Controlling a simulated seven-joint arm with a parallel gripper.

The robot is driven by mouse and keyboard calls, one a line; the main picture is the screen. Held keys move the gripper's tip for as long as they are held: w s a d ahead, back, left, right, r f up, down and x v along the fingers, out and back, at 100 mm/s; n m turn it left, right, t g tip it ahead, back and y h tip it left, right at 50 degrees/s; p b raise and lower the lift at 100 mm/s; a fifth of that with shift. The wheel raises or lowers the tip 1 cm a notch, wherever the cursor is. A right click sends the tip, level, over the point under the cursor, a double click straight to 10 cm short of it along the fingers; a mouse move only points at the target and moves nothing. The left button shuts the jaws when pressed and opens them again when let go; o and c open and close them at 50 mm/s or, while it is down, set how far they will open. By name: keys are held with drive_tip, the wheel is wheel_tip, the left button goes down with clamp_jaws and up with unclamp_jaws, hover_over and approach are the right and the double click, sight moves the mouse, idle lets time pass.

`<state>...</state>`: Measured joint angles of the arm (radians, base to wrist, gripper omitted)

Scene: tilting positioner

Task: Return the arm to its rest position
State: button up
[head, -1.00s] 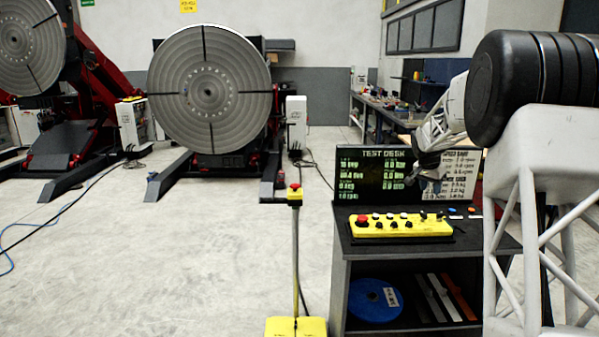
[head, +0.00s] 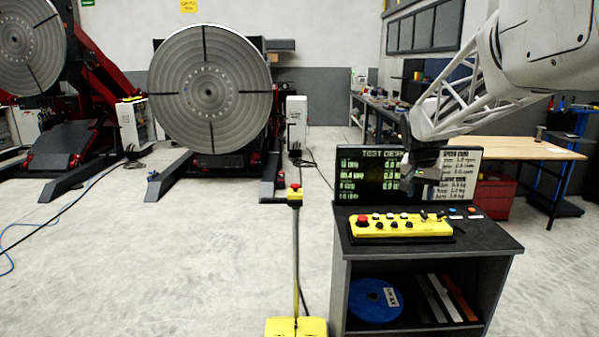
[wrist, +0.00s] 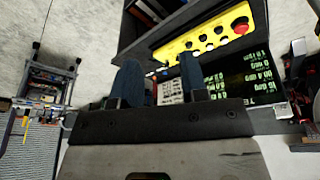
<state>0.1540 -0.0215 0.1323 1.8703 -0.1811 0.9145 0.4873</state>
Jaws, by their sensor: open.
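My gripper (head: 423,176) hangs above the right part of the test desk, in front of the display screen (head: 375,176) and the white printed sheet beside it. In the wrist view its two dark fingers (wrist: 158,82) stand apart with nothing between them. My white lattice arm comes in from the upper right in the head view. The yellow control panel (head: 400,225), with a red button and several black knobs, lies on the desk below the gripper. The panel also shows in the wrist view (wrist: 205,38), apart from the fingers.
The desk (head: 490,238) has an open shelf with a blue disc (head: 375,300). A yellow-based pedestal (head: 296,250) with a red button stands left of it. A large tilting positioner (head: 210,88) is behind. A wooden workbench (head: 510,148) stands at right. The floor at left is mostly clear.

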drive_tip(key=s+a+f+n, duration=0.2)
drive_tip(key=s+a, duration=0.2)
drive_tip(key=s, duration=0.9)
drive_tip(key=s+a+f+n+y, duration=0.1)
drive_tip(key=s+a+f+n, duration=0.1)
drive_tip(key=s, duration=1.2)
drive_tip(key=s+a+f+n+y, duration=0.1)
drive_tip(key=s+a+f, duration=0.3)
drive_tip(key=s, duration=0.9)
drive_tip(key=shift+s+a+n, duration=0.35)
drive_tip(key=shift+a+n, duration=0.15)
drive_tip(key=shift+a, duration=1.05)
